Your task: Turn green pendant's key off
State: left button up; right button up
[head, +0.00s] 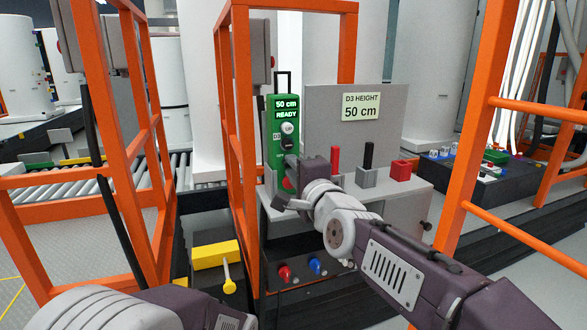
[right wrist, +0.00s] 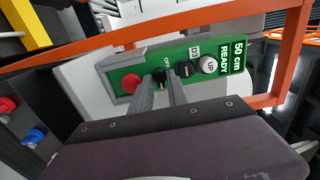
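The green pendant (head: 285,130) stands upright at the left of the grey console in the head view, its screen reading "50 cm READY". In the right wrist view the pendant (right wrist: 195,60) lies across the picture, with a red button, a black key (right wrist: 159,76) beside an "OFF" label, and black and white buttons. My right gripper (right wrist: 160,88) is at the pendant's face, one finger on each side of the key. The fingers look parted; firm contact with the key cannot be seen. In the head view my right gripper (head: 292,172) hides the key. My left gripper is out of view.
A grey panel (head: 358,135) reads "D3 HEIGHT 50 cm". Red (head: 335,160) and black (head: 368,155) upright handles and a red block (head: 401,169) stand on the console. Orange frame posts (head: 240,120) rise close to the pendant's left; an orange railing (head: 480,130) is at right.

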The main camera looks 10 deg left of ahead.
jog(key=shift+w+a, duration=0.1)
jog(key=shift+w, duration=0.05)
grip_shut()
jog(key=shift+n, duration=0.3)
jog(key=shift+n+p, duration=2.75)
jog(key=shift+n, duration=5.85)
